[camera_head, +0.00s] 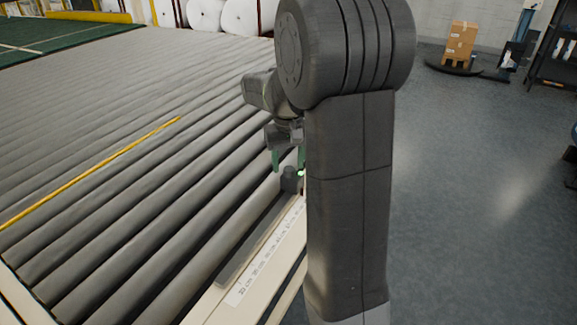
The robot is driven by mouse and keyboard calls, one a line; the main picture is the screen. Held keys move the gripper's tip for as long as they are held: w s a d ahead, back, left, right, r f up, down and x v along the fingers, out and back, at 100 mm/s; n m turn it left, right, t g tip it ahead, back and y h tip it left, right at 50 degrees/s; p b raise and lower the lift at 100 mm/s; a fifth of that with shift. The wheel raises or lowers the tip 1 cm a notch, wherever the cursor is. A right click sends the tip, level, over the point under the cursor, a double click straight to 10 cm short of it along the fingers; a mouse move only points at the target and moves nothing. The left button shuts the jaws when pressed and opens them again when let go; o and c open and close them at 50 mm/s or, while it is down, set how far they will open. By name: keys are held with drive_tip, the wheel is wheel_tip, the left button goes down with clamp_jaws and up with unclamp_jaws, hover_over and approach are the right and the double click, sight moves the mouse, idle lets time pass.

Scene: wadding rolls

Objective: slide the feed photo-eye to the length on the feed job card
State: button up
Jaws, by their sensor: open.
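The feed photo-eye (289,182) looks to be the small dark block at the far visible end of a dark rail (252,243), with a green light beside it. A white scale strip (262,262) with printed numbers runs along the rail; the marks by the block are too small to read. My gripper (288,164) points down just above the block, with its green-tipped fingers apart. I cannot tell whether the fingers straddle the block or touch it. My arm hides the area right of it. No feed job card can be made out.
A wide bed of grey rollers (130,150) fills the left, with a yellow strip (95,172) across it. White rolls (240,17) stand at the back. The grey floor (470,190) at the right is clear.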

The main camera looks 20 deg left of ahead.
drive_tip(key=shift+w+f, duration=0.3)
drive_tip(key=shift+f, duration=0.25)
drive_tip(key=shift+w+f, duration=0.1)
drive_tip(key=shift+f, duration=0.2)
drive_tip(key=shift+c, duration=0.2)
clamp_jaws()
drive_tip(key=s, duration=0.6)
drive_tip(key=s+a, duration=0.1)
drive_tip(key=s, duration=0.3)
drive_tip(key=shift+b, duration=0.3)
drive_tip(key=shift+o, duration=0.2)
unclamp_jaws()
